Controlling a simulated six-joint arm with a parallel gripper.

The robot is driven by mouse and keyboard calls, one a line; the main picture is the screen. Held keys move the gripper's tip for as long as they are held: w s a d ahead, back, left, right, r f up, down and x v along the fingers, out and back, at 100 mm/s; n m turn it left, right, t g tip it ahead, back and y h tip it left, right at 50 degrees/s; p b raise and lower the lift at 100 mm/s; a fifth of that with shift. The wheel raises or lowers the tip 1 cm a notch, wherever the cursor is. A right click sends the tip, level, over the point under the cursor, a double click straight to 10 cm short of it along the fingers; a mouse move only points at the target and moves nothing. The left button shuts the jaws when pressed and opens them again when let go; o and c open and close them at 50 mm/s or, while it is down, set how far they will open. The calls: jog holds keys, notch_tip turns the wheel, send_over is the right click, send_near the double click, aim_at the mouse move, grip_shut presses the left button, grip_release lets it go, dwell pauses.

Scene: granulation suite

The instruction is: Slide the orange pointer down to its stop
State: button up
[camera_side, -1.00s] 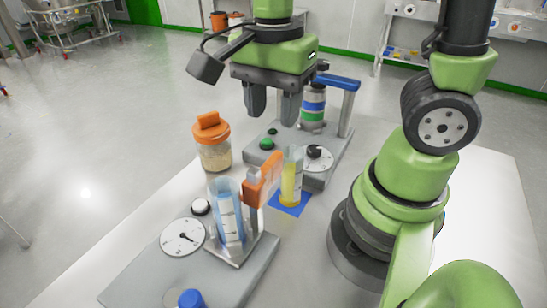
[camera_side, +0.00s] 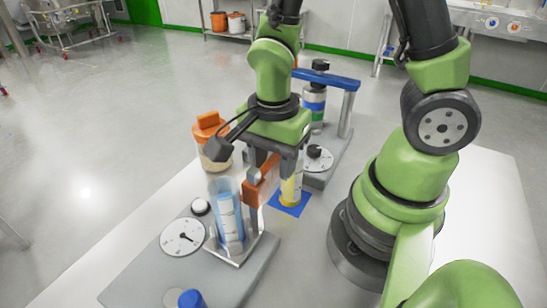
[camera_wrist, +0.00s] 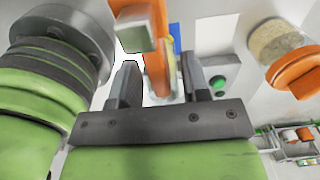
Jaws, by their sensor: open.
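The orange pointer (camera_side: 262,184) is a slanted block near the top of a grey upright, beside a clear cylinder of blue liquid (camera_side: 228,216). My gripper (camera_side: 270,168) hangs over the pointer from above, with its open fingers around the pointer's upper part. In the wrist view, my gripper's two fingers (camera_wrist: 158,64) stand apart with the orange pointer (camera_wrist: 160,32) between and just beyond them. I cannot tell whether either finger touches it. The stop and the lower part of the upright are hard to make out behind the cylinder.
A cylinder of yellow liquid (camera_side: 291,187) stands on a blue square right behind the pointer. An orange-lidded jar (camera_side: 212,140) is close by on the left. A grey base carries a white dial (camera_side: 182,237) and a blue knob (camera_side: 191,299). A blue-armed stand (camera_side: 328,78) is behind.

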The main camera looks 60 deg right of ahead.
aim_at(273, 177)
grip_shut()
jog(key=shift+f, duration=1.85)
grip_release()
jog(key=shift+r, duration=5)
